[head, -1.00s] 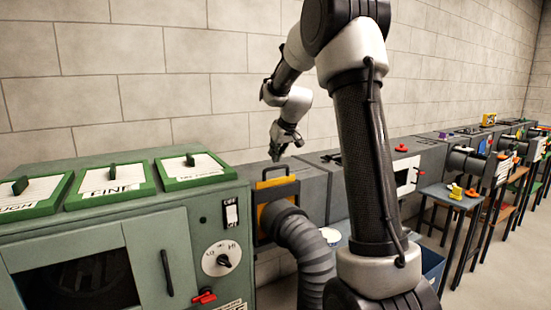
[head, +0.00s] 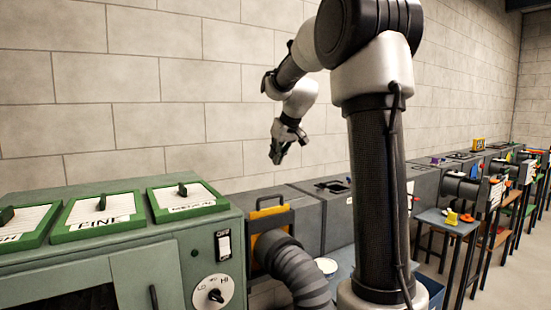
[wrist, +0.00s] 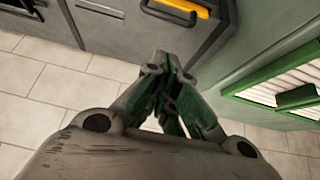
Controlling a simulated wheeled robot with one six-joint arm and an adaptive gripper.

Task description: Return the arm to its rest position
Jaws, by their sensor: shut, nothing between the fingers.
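My gripper (head: 279,155) hangs in the air in the head view, above and just right of the yellow damper plate in its dark handle frame (head: 270,212). Its fingers are together and hold nothing. It touches nothing that I can see. In the wrist view the shut fingers (wrist: 165,62) point towards the grey duct front, with the yellow plate (wrist: 180,9) beyond them at the top. My arm is bent over, with its upright link in front of the duct line in the head view.
A green-grey cabinet (head: 160,258) with green-framed filter panels (head: 100,214) stands at left. A corrugated hose (head: 296,272) drops from the duct. A small table (head: 447,222) holding a yellow item is at right. The block wall (head: 200,90) is behind; the air before it is clear.

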